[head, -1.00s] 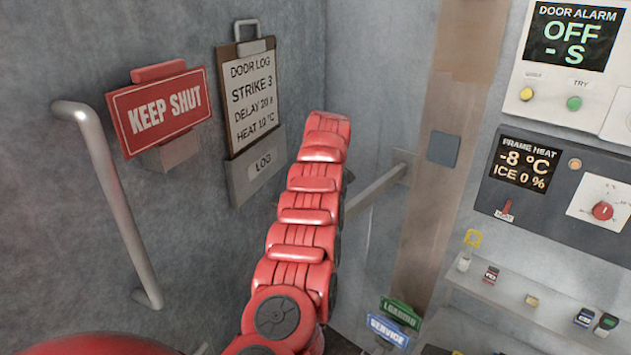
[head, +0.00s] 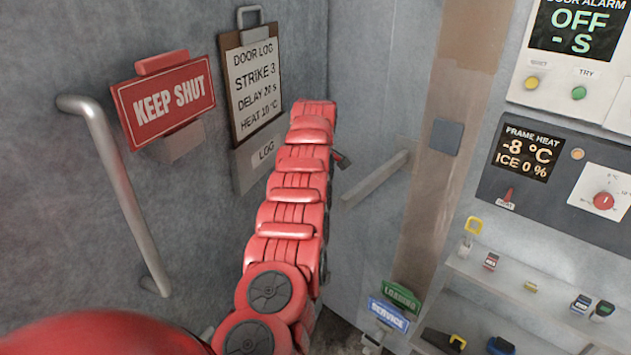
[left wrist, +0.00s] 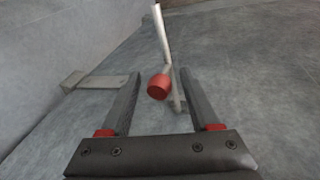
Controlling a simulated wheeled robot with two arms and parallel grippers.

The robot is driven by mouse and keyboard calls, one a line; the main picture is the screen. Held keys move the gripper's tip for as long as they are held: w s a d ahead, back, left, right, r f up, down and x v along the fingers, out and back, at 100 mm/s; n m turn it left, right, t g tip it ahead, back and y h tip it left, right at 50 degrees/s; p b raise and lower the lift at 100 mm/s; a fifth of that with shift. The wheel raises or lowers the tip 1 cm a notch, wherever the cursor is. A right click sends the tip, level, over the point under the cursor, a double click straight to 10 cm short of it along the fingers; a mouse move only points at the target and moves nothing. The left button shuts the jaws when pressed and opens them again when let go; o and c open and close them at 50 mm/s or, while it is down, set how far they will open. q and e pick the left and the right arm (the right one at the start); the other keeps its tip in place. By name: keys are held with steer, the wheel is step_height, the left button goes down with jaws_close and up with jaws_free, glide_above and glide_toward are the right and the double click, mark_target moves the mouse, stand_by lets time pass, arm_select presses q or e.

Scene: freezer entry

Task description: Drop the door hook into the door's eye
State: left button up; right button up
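In the left wrist view, my left gripper (left wrist: 160,74) is open, its two dark fingers pointing away from the camera. A red knob (left wrist: 158,87) shows between the fingers, with a gap on each side. A thin pale metal rod (left wrist: 162,35) runs behind and above the knob; it looks like the door hook, but I cannot tell for certain. In the head view, my red left arm hides its own gripper. A small dark and red part (head: 341,159) sticks out right of the arm's far end; I cannot tell what it is. No eye can be made out. My right gripper is out of view.
A grey bar (head: 375,180) juts near the corner and also shows in the left wrist view (left wrist: 105,82). The left panel carries a pull handle (head: 125,200), a "KEEP SHUT" sign (head: 165,100) and a clipboard (head: 252,80). A shelf (head: 545,305) and control panels stand right.

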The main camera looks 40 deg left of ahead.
arm_select(q)
steer(key=shift+s+d+r+b, duration=0.1)
steer(key=shift+d+r+b, duration=0.05)
steer(key=shift+r+b, duration=0.4)
steer(key=p+v, duration=0.2)
steer(key=v, duration=1.4)
steer(key=shift+r+p, duration=0.2)
steer(key=shift+p, duration=0.2)
steer(key=shift+f, duration=0.1)
